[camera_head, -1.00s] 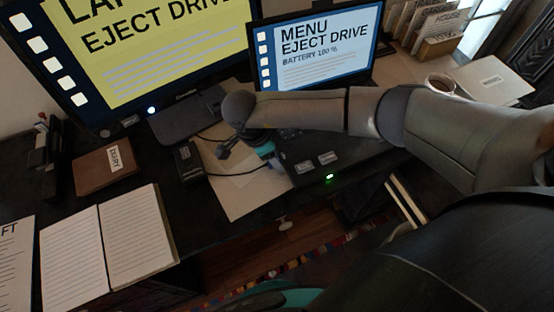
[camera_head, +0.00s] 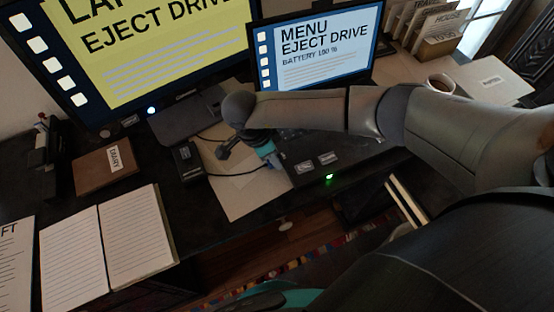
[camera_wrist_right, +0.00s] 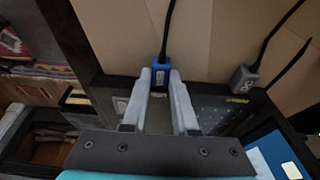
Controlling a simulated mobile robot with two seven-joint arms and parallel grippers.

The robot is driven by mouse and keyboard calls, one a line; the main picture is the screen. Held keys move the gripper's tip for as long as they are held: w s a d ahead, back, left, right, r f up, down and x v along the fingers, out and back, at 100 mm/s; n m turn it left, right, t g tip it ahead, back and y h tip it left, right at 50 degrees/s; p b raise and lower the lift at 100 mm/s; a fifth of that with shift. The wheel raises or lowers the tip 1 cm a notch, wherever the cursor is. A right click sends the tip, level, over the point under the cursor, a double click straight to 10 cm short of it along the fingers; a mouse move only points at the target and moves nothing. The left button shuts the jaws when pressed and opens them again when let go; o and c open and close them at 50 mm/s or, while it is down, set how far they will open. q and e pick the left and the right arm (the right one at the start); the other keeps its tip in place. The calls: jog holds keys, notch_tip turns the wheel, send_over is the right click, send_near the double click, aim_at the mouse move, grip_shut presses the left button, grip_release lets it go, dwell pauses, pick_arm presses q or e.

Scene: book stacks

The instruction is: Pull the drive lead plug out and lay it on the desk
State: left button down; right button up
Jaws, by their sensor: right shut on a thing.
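My right gripper (camera_wrist_right: 160,95) is shut on a blue-and-black plug (camera_wrist_right: 161,73) with a white label, seen in the right wrist view. The plug sits between the fingertips at the edge of the dark laptop (camera_wrist_right: 213,112), and a dark cable runs up from it. Whether the plug is still seated in the laptop's side is hard to tell. In the head view the right gripper is mostly hidden under my wrist, at the left side of the laptop (camera_head: 345,152). A black lead (camera_head: 238,174) runs there from a small black box (camera_head: 187,161). My left gripper is not in view.
A grey plug (camera_wrist_right: 243,78) with its own cable is right of the blue one. Tan paper (camera_head: 243,203) covers the desk (camera_head: 205,220) left of the laptop. A diary (camera_head: 105,170), open notebook (camera_head: 108,245), monitor (camera_head: 150,50) and mug (camera_head: 440,85) stand around.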

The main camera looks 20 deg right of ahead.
aim_at(256, 172)
grip_shut()
dwell(0.8)
jog(key=shift+a+b, duration=0.85)
jog(key=shift+a, duration=2.2)
